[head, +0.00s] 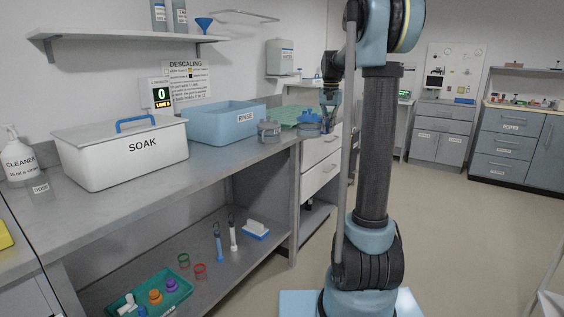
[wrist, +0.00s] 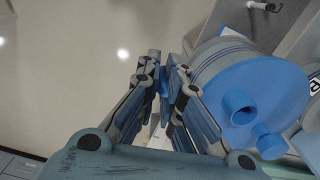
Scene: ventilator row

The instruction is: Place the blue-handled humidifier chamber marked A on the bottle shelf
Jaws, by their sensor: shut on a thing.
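A humidifier chamber with a blue lid (head: 309,127) is at the right end of the counter, beside my gripper (head: 328,122). In the wrist view its round blue lid (wrist: 250,100) with two stub ports fills the right side. My gripper (wrist: 165,75) has its fingers close together on a small blue part, which looks like the chamber's handle. The fingers hide most of that part. The wall shelf (head: 130,35) holding bottles (head: 180,14) is at the upper left.
A grey-lidded chamber (head: 269,132) stands just left. The blue RINSE basin (head: 222,122), white SOAK tub (head: 120,155) and cleaner bottle (head: 18,158) line the counter. A green mat (head: 290,114) lies behind.

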